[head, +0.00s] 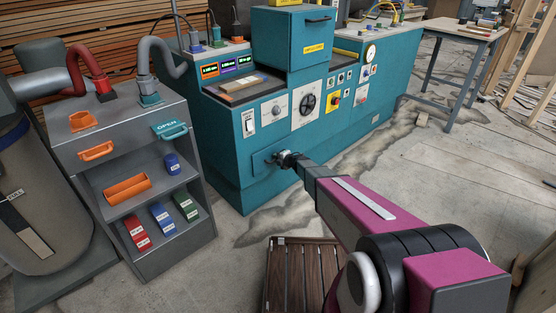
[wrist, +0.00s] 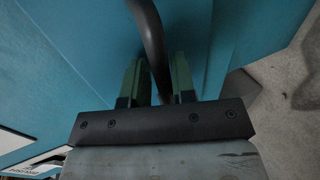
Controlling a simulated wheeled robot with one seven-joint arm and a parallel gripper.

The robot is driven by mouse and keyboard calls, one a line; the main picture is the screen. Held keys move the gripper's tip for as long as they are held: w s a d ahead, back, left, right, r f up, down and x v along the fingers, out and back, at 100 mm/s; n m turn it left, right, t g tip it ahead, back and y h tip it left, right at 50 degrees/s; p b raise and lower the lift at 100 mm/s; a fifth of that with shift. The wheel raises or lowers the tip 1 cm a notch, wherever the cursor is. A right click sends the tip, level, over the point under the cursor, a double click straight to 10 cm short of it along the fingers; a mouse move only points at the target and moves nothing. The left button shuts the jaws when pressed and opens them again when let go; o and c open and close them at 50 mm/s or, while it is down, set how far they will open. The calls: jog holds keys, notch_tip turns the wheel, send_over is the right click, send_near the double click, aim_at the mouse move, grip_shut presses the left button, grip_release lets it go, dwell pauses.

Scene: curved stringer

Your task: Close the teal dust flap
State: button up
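A teal plate marked OPEN (head: 170,127), with a teal bar handle, is on the upper right front of the grey cabinet. The machine's lower front has a teal panel (head: 262,184); I cannot tell which of these is the dust flap. My gripper (head: 284,160) is at this panel, away from the OPEN plate. In the wrist view, a dark curved bar handle (wrist: 151,40) runs between my green-tipped fingers (wrist: 157,82), which sit close on both sides of it. The handle's lower end is hidden behind the gripper body. The teal machine face fills the background.
The grey cabinet (head: 150,245) has an orange handle (head: 97,151) and shelves with coloured blocks. A teal machine (head: 235,160) with dials stands behind my gripper. A brown slatted pallet (head: 290,270) lies on the floor under my arm. Floor between cabinet and pallet is clear.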

jog(key=v, duration=1)
jog(key=shift+s+d, duration=0.25)
jog(key=shift+s, duration=0.05)
jog(key=shift+r, duration=0.2)
jog(key=d+r+m+t+h, duration=0.3)
jog(key=d+r+m+h, duration=0.45)
jog(key=d+m, duration=0.35)
jog(key=s+d+m+g+h, duration=0.3)
jog(key=s+d+m+h, duration=0.2)
jog(key=s+d+m, duration=0.2)
jog(key=s+r+m+g+y, duration=0.1)
jog(key=s+m+g, duration=0.3)
jog(key=s, duration=0.6)
jog(key=s+a+r+m+g+y, duration=0.1)
jog(key=s+m+g, duration=0.4)
jog(key=s, duration=0.6)
jog(key=shift+r+g+y, duration=0.4)
jog(key=shift+g+y, duration=0.05)
jog(key=shift+g, duration=0.05)
